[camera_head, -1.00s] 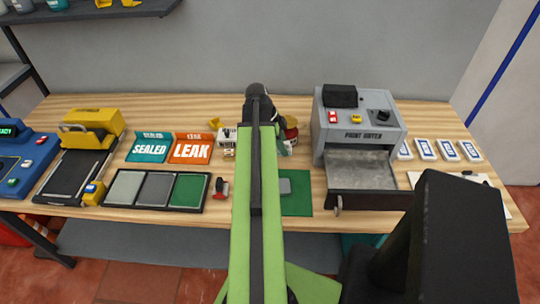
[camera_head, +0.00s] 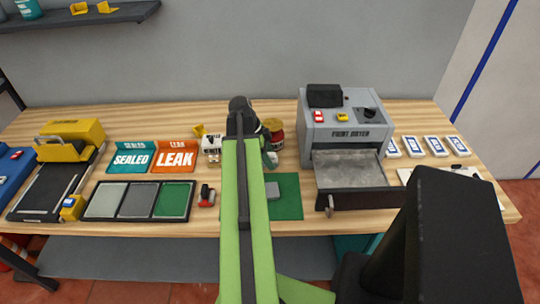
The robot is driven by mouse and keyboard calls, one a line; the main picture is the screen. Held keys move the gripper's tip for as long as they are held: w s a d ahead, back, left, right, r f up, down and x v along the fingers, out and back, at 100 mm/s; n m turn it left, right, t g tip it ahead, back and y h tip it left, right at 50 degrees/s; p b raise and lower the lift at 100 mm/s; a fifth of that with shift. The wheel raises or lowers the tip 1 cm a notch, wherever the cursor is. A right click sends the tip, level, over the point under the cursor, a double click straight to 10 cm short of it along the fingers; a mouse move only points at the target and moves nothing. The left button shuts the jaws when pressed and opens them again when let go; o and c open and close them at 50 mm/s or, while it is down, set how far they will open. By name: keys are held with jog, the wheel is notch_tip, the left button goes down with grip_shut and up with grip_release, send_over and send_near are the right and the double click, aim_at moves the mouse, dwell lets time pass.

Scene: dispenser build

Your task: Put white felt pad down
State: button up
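My green arm reaches up the middle of the view over the workbench (camera_head: 420,222). Its dark end, with my gripper (camera_head: 243,128), is over the back middle of the bench; the fingers cannot be made out. I cannot single out the white felt pad; my arm may hide it. A small white box with dark lettering (camera_head: 211,150) stands just left of the arm. A green mat (camera_head: 288,205) lies right of the arm, with a grey block (camera_head: 273,190) on it.
The grey dryer (camera_head: 345,125), with its tray pulled out, stands right of the arm. A three-part pad tray (camera_head: 140,217), SEALED (camera_head: 131,158) and LEAK (camera_head: 176,158) bins and a yellow-topped machine (camera_head: 68,142) stand left. A red-and-yellow jar (camera_head: 276,132) is beside my arm's end.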

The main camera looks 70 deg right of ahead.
jog(key=shift+w+r+p, duration=0.1)
jog(key=shift+r+p, duration=0.45)
jog(key=shift+p, duration=0.05)
jog(key=p+v, duration=1)
jog(key=v, duration=0.1)
jog(key=shift+w+a, duration=0.1)
